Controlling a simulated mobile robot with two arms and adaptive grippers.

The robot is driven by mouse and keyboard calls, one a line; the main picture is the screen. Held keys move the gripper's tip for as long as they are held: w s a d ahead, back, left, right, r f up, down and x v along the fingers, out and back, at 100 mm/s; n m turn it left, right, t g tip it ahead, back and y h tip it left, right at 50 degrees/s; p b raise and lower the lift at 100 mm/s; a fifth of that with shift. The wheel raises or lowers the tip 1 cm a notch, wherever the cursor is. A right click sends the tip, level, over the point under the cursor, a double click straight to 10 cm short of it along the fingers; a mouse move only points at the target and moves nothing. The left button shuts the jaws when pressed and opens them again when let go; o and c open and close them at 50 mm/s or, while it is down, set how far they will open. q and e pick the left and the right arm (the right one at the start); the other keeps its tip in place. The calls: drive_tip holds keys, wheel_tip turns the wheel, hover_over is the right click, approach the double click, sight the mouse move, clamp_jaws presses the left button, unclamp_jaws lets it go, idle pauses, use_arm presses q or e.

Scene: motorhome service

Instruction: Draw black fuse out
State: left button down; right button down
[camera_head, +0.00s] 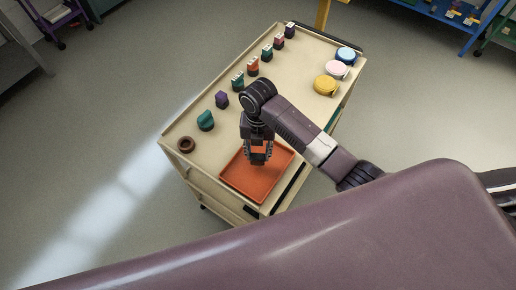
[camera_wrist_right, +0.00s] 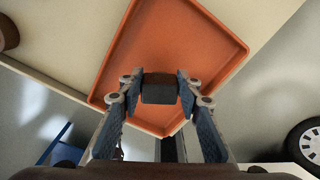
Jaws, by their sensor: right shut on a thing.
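My right gripper (camera_head: 257,157) hangs over the orange tray (camera_head: 236,182) at the near end of the cart top. In the right wrist view my right gripper (camera_wrist_right: 160,90) is shut on a small dark block, the black fuse (camera_wrist_right: 159,94), held between its two fingertips. The orange tray also shows below it in the right wrist view (camera_wrist_right: 205,40), and no other thing shows in it. The exact gap between fuse and tray floor is hard to tell. My left gripper is not in view.
The beige cart (camera_head: 305,115) carries a row of small coloured blocks along its left edge, including a purple one (camera_head: 222,99). A brown ring (camera_head: 187,144) sits at the near left corner. Blue (camera_head: 346,55), pink (camera_head: 336,70) and yellow (camera_head: 325,85) round items stand at right.

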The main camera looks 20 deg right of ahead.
drive_tip(key=shift+s+f, duration=0.1)
drive_tip(key=shift+f, duration=0.15)
idle(0.4)
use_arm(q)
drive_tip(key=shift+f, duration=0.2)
use_arm(e)
drive_tip(key=shift+f, duration=0.35)
drive_tip(key=c, duration=1.3)
unclamp_jaws()
